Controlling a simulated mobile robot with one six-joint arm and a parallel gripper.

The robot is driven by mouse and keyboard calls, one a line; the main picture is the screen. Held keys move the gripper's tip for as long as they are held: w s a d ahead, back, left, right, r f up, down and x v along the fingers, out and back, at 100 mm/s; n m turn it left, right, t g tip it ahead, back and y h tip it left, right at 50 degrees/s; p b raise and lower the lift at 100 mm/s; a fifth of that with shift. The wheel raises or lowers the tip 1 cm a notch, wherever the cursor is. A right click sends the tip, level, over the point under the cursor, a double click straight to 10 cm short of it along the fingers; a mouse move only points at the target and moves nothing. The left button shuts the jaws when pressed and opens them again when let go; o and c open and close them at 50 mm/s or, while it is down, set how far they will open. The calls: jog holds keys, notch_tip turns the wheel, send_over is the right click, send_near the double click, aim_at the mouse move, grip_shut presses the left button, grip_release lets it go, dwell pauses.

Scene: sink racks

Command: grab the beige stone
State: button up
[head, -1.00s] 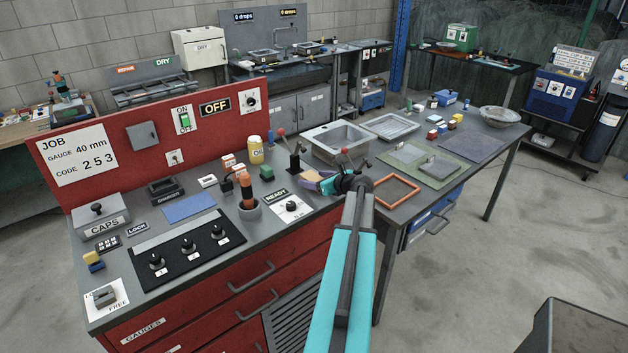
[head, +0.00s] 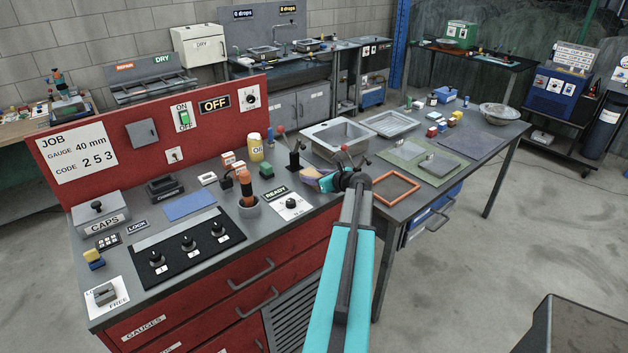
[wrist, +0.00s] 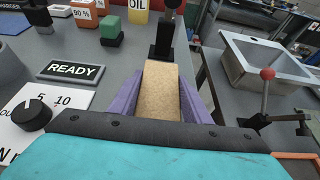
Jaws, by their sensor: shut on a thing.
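The beige stone (wrist: 160,92) is a speckled tan block with a flat top. In the wrist view it lies between the two purple fingers of my gripper (wrist: 162,100), with a finger against each side. My gripper is shut on it. In the head view my gripper (head: 313,181) is small and partly hidden by my own wrist, over the right end of the red bench's grey top. The stone is hard to make out there. Its underside is hidden, so I cannot tell whether it touches the bench.
A black lever stand (wrist: 164,36) is just beyond the stone. The READY plate (wrist: 71,71) and a dial (wrist: 32,116) lie left. A grey sink (wrist: 264,62) and a red-knobbed lever (wrist: 266,86) are right. An orange frame (head: 388,188) lies on the adjoining table.

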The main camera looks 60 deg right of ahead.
aim_at(314, 175)
jog(key=shift+r, duration=0.2)
jog(key=shift+r+b, duration=0.85)
jog(key=shift+r, duration=0.6)
jog(key=s+a+r+b, duration=0.1)
jog(key=s+a+b, duration=0.3)
jog(key=s+a, duration=0.7)
jog(key=shift+a+r, duration=0.3)
jog(key=shift+r, duration=0.1)
jog(key=shift+f, duration=0.1)
